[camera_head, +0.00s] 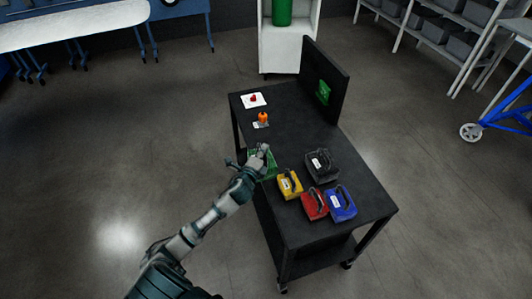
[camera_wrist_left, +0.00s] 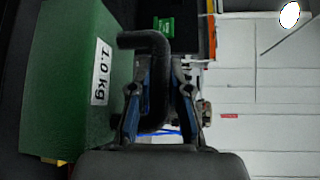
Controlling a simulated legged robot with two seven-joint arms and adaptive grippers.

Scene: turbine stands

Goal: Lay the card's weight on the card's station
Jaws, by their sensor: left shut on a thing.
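The green weight (camera_head: 263,165) is at the left edge of the dark table (camera_head: 300,130); I cannot tell whether it rests on the top or is lifted. My left gripper (camera_head: 262,150) is shut on its black handle. In the left wrist view the green weight (camera_wrist_left: 70,75) shows a "1.0 kg" label, and the left gripper's fingers (camera_wrist_left: 158,98) sit on both sides of the handle. A black upright board (camera_head: 326,72) at the table's back carries a green card (camera_head: 323,92), too small to read. My right gripper is not in view.
Yellow (camera_head: 289,184), red (camera_head: 314,204), blue (camera_head: 340,203) and black (camera_head: 322,165) weights stand on the near half. At the far end are a white square with a red item (camera_head: 253,100) and an orange item (camera_head: 263,118) on a small pale plate. The middle is clear.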

